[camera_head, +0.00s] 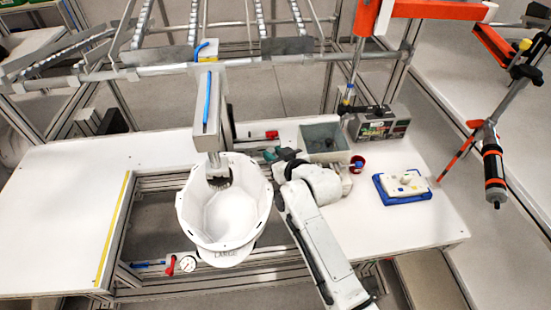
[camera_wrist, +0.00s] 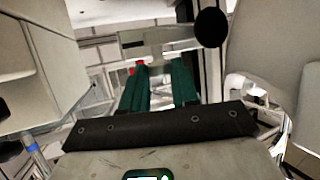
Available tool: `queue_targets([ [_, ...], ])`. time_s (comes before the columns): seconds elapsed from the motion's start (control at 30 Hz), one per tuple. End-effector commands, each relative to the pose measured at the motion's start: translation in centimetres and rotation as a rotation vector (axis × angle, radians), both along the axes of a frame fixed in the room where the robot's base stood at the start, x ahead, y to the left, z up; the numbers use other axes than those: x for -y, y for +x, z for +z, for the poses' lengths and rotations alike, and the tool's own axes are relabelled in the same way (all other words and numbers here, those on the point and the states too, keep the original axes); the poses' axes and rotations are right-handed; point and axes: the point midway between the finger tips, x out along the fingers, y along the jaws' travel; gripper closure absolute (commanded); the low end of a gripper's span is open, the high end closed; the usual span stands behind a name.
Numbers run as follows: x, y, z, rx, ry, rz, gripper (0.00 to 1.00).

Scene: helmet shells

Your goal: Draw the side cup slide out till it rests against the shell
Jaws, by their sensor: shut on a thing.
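The white helmet shell (camera_head: 222,212), marked LARGE at its front, stands open side up under a vertical column. My gripper (camera_head: 272,154) is just right of the shell's upper rim, its green fingers pointing left and back. In the wrist view my gripper (camera_wrist: 160,75) has its two fingers close together, shut on a part of the side cup slide that they mostly hide. A grey metal bar (camera_wrist: 155,45) crosses beyond the fingertips, with a round black disc (camera_wrist: 211,27) at its right end. I cannot tell whether the cup touches the shell.
A blue-and-white tray (camera_head: 402,186) lies further right. A gauge with a red lever (camera_head: 171,264) sits at the front left. The left worktop (camera_head: 60,210) is clear.

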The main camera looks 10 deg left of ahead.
Motion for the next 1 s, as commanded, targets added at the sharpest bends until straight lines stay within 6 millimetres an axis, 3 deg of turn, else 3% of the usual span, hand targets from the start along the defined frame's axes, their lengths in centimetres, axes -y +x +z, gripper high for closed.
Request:
queue_targets([
  [0.03,0.0,-0.1,-0.1,-0.002,-0.001,0.0,1.0],
  [0.07,0.0,-0.1,-0.1,-0.002,-0.001,0.0,0.7],
  [0.3,0.0,-0.1,-0.1,-0.002,-0.001,0.0,0.47],
  [0.67,0.3,-0.4,-0.1,-0.002,-0.001,0.0,0.46],
  [1.0,2.8,-3.5,1.5,-0.001,0.002,-0.002,0.46],
])
